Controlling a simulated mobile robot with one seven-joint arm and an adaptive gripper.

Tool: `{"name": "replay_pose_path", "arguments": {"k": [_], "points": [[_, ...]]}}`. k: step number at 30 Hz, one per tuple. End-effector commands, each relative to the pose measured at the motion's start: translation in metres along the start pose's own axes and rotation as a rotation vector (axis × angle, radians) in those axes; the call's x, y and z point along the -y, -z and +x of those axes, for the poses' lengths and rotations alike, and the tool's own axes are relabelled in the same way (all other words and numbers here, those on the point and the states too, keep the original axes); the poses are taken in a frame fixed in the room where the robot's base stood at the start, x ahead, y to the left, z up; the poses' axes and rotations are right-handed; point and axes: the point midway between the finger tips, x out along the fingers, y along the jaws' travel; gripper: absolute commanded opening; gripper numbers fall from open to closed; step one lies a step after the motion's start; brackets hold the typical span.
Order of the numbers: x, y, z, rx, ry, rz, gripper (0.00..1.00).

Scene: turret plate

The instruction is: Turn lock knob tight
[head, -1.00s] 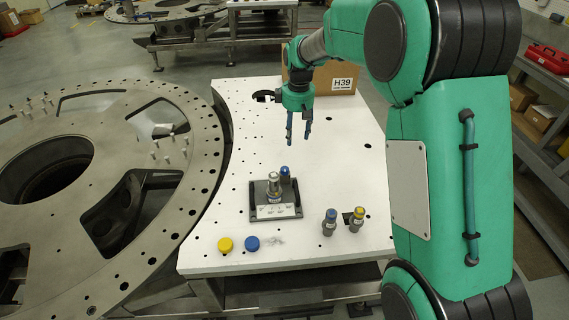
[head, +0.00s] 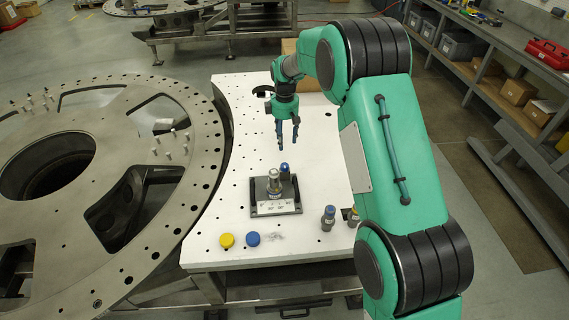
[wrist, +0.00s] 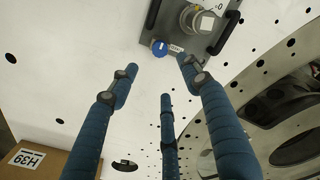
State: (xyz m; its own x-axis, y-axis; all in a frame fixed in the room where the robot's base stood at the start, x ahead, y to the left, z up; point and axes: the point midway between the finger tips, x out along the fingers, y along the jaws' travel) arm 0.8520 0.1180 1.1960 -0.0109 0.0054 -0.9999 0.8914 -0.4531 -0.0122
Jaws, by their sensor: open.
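The lock knob is not clearly marked; a metal cylinder with a silver top (head: 273,181) stands upright on a dark fixture plate (head: 262,211). A blue-capped cylinder (head: 285,173) stands at the plate's back right. In the wrist view, the silver-topped cylinder (wrist: 201,20) sits on the plate near the top edge, and the blue cap (wrist: 159,47) lies to its left. My gripper (head: 287,148) is open and empty, above the white table and behind the fixture in the head view. Its blue fingers (wrist: 160,88) are spread apart, touching nothing.
A yellow cap (head: 226,240) and a blue cap (head: 252,239) lie at the table's front. A cardboard box marked H39 (wrist: 52,160) is at the back. A large metal ring (head: 205,160) borders the table's left.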

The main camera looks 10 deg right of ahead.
Motion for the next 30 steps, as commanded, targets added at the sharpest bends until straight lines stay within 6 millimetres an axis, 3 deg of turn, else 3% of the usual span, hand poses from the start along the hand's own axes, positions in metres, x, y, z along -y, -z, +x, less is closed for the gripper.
{"name": "replay_pose_path", "arguments": {"k": [11, 30], "points": [[0.000, 0.000, 0.020, 0.001, 0.001, 0.000, 0.48], [0.001, -0.001, 0.115, 0.001, 0.002, 0.000, 0.48]]}}
